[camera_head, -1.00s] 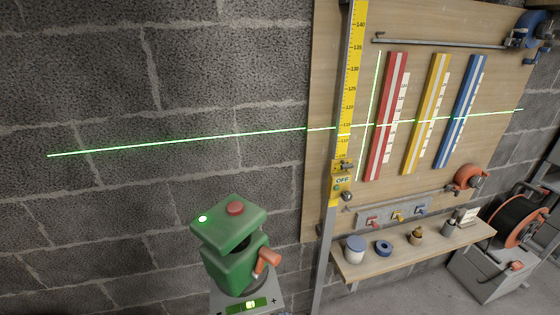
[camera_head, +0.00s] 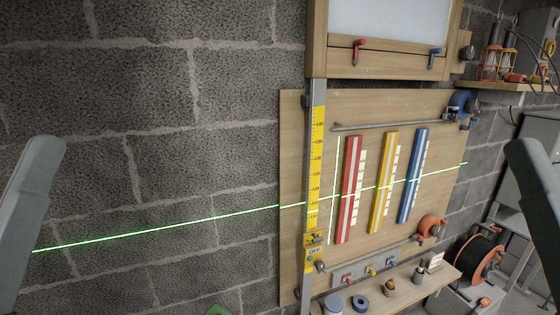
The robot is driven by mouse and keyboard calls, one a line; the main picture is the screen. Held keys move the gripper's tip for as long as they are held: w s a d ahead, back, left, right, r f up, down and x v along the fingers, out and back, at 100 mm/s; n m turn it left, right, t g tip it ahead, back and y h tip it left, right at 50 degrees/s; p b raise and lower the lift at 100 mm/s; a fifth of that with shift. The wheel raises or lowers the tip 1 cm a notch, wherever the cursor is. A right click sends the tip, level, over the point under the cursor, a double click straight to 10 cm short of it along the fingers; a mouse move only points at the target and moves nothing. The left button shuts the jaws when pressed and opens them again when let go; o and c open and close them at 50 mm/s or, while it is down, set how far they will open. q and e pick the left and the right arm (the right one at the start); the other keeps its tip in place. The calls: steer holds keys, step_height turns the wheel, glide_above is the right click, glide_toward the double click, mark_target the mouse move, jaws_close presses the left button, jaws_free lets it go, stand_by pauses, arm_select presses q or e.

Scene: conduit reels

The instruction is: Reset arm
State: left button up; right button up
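Two grey arm parts of mine stand at the left and right edges of the head view. Neither shows its fingertips, so the grippers themselves are out of sight. The wooden wall panel (camera_head: 290,150) carries a yellow measuring scale (camera_head: 316,160) on a metal post, with a small yellow OFF unit low on it. Red (camera_head: 348,190), yellow (camera_head: 382,183) and blue (camera_head: 413,175) strips hang tilted to its right. A green laser line (camera_head: 160,228) crosses the wall and the strips, and a short upright green line stands left of the red strip.
A low shelf (camera_head: 405,296) below the panel holds several small items. A conduit reel (camera_head: 478,262) stands at the lower right. A framed white board (camera_head: 388,20) is above the panel. A shelf (camera_head: 510,86) with orange-handled things is at the upper right. The block wall at left is bare.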

arm_select(q)
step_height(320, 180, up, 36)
steer(key=p, duration=3.3)
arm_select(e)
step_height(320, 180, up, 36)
arm_select(q)
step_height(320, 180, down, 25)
steer(key=b, duration=2.4)
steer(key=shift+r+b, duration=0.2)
steer(key=shift+b, duration=0.15)
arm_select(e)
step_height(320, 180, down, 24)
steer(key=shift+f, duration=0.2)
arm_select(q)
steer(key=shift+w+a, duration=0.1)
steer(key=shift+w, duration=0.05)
